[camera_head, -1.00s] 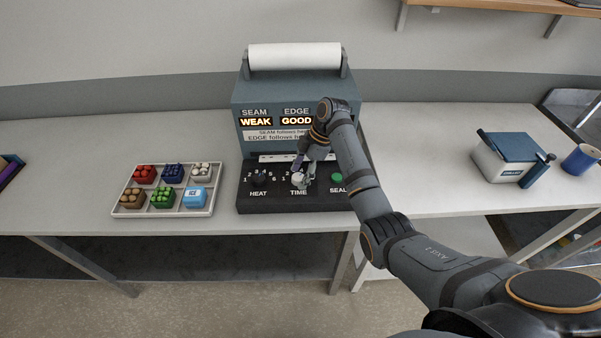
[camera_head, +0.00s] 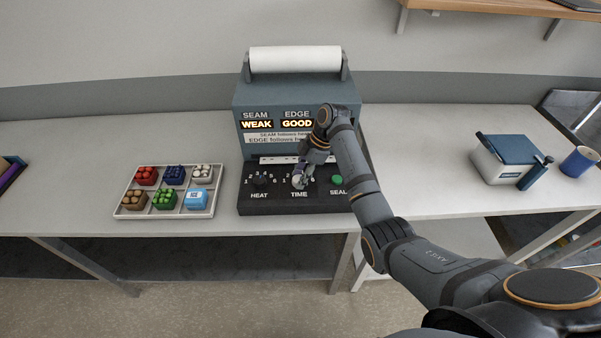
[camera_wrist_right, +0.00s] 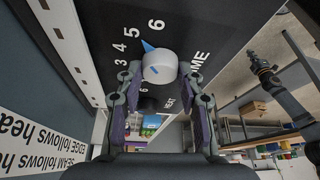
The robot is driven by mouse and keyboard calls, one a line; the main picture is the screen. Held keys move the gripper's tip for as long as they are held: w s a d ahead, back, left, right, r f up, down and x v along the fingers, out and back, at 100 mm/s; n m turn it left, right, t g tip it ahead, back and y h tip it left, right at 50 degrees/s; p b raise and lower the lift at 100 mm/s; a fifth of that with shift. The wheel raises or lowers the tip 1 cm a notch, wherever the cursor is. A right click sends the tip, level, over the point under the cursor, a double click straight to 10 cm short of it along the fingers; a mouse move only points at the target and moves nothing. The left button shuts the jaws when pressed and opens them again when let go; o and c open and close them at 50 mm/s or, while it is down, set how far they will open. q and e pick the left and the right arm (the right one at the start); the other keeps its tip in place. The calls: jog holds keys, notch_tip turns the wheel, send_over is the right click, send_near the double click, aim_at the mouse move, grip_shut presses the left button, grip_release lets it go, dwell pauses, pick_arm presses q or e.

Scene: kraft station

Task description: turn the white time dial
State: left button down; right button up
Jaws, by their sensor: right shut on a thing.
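The white time dial (camera_head: 298,182) is on the dark front panel of the sealing machine (camera_head: 290,105), above the word TIME. My right gripper (camera_head: 301,178) comes down on the dial from above. In the wrist view its two fingers (camera_wrist_right: 160,78) are on either side of the dial, shut on it. The fingers partly hide the dial and its scale in the head view.
The black heat dial (camera_head: 261,180) is to the left and the green seal button (camera_head: 337,180) to the right. Lit signs read SEAM WEAK and EDGE GOOD. A white-and-blue box (camera_head: 492,164) and blue cup (camera_head: 580,160) stand right.

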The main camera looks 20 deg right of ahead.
jog(key=m+p, duration=0.1)
jog(key=m+t+p, duration=0.1)
jog(key=p, duration=0.1)
jog(key=shift+s+r+m+p, duration=0.1)
jog(key=shift+r+m+p, duration=0.15)
jog(key=shift+m+p, duration=0.05)
jog(key=shift+f+m+t+h+p, duration=0.25)
jog(key=shift+m+t+p, duration=0.25)
jog(key=shift+m+p, duration=0.8)
jog(key=o, duration=1.2)
jog(key=shift+c, duration=0.2)
jog(key=v, duration=1.2)
jog(key=shift+a, duration=0.2)
